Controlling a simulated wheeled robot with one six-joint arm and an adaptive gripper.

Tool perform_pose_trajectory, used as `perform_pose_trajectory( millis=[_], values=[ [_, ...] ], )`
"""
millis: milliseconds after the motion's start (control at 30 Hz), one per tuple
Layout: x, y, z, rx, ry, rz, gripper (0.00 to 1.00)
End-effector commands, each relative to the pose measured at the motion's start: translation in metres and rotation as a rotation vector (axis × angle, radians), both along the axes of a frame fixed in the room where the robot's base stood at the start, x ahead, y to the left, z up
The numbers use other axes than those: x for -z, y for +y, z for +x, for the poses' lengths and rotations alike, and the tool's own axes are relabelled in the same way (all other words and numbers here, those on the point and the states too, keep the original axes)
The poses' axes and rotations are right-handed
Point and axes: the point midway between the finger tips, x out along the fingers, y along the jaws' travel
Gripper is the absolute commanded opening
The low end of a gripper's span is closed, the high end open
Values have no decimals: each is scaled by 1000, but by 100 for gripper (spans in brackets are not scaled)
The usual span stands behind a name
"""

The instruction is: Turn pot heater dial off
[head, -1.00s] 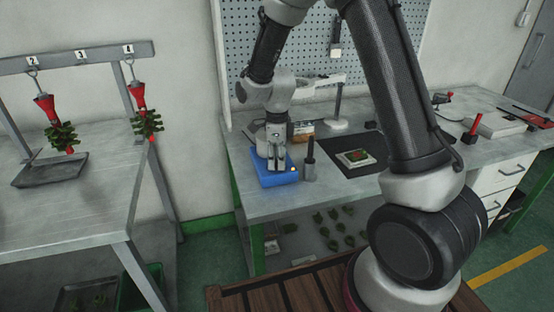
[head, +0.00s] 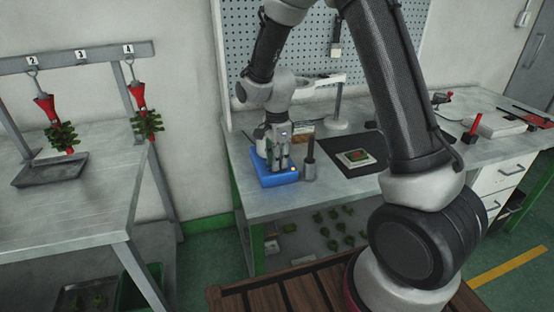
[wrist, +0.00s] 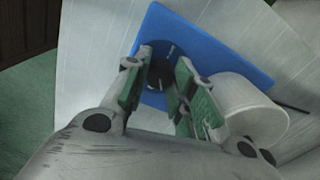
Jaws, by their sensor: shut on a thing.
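The blue pot heater (head: 266,181) sits at the left end of the workbench, with a small orange light (head: 293,169) at its right corner. My gripper (head: 279,168) points down over the heater's front. In the wrist view the blue heater (wrist: 215,45) lies below my gripper (wrist: 160,90), and its black dial (wrist: 160,70) with white marks shows between the green-sided fingers. The fingers are shut on the dial; the exact contact is partly hidden.
A grey cylinder (head: 309,173) with a dark upright handle stands close right of the heater. A black mat (head: 335,168) with a square mould (head: 356,158) lies further right. A white stand (head: 337,110) is behind. Pale container (wrist: 250,110) shows beside the fingers.

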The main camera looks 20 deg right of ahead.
Motion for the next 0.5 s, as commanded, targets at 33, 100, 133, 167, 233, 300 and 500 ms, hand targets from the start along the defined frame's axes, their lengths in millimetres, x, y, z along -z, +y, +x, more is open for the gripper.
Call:
perform_pose_trajectory(
  millis=[33,100,133,167,233,300,500],
  values=[
    [0,0,0,-43,-2,0,2],
    [0,0,1,-110,-2,0,2],
    [0,0,1,-138,-2,0,2],
    [0,0,1,-166,-2,0,2],
    [0,0,1,-233,-2,1,2],
    [0,0,1,-300,-2,1,2],
    [-1,0,1,-490,-2,1,2]
  ],
)
